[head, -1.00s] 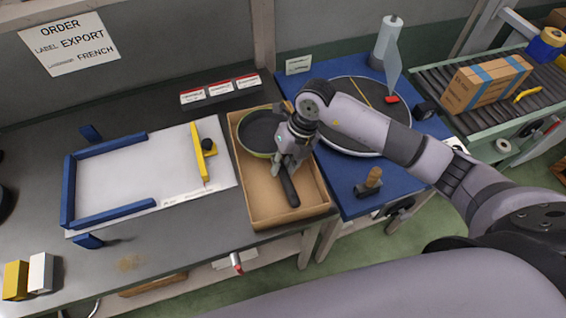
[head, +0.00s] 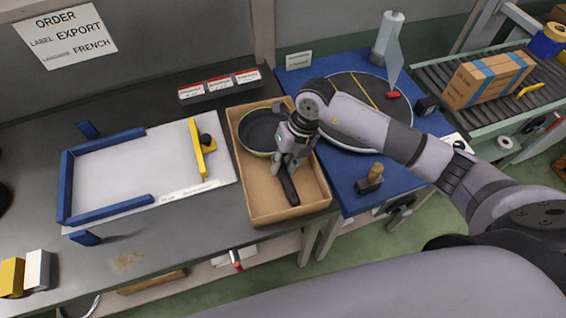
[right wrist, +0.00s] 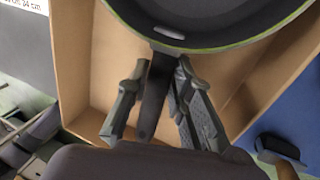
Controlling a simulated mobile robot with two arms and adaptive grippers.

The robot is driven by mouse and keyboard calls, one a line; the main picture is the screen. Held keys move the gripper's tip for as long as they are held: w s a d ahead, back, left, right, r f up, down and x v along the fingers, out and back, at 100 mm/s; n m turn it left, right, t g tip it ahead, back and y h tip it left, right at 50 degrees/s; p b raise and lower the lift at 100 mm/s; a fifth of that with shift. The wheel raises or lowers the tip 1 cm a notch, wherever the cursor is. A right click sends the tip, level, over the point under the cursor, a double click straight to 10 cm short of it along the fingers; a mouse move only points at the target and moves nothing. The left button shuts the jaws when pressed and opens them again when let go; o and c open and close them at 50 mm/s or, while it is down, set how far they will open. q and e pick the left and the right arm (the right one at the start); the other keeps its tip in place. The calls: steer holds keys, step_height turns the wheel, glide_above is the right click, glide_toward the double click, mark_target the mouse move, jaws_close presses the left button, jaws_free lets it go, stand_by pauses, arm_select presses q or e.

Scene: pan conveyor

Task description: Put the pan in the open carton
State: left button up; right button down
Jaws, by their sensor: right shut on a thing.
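A dark frying pan (head: 258,130) with a yellow-green outer edge is inside the open carton (head: 255,205), its round body at the far end and its black handle (head: 288,187) pointing to the near end. My right gripper (head: 283,170) is over the carton, around the handle near the pan body. In the right wrist view the pan (right wrist: 210,15) is at the top, and the gripper's fingers (right wrist: 160,105) stand on both sides of the handle. Whether the pan rests fully on the carton floor is hard to tell. My left gripper is not in view.
A white board (head: 130,175) with blue rails (head: 110,211) and a yellow bar (head: 197,148) lies left of the carton. A blue table with a round turntable (head: 350,140) and a wooden-handled stamp (head: 371,178) is to the right. A taped box (head: 490,80) sits on the conveyor.

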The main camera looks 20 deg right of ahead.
steer(key=shift+f, duration=0.25)
steer(key=c, duration=1.4)
jaws_free()
steer(key=shift+o, duration=0.3)
steer(key=shift+s, duration=0.1)
steer(key=v, duration=1.2)
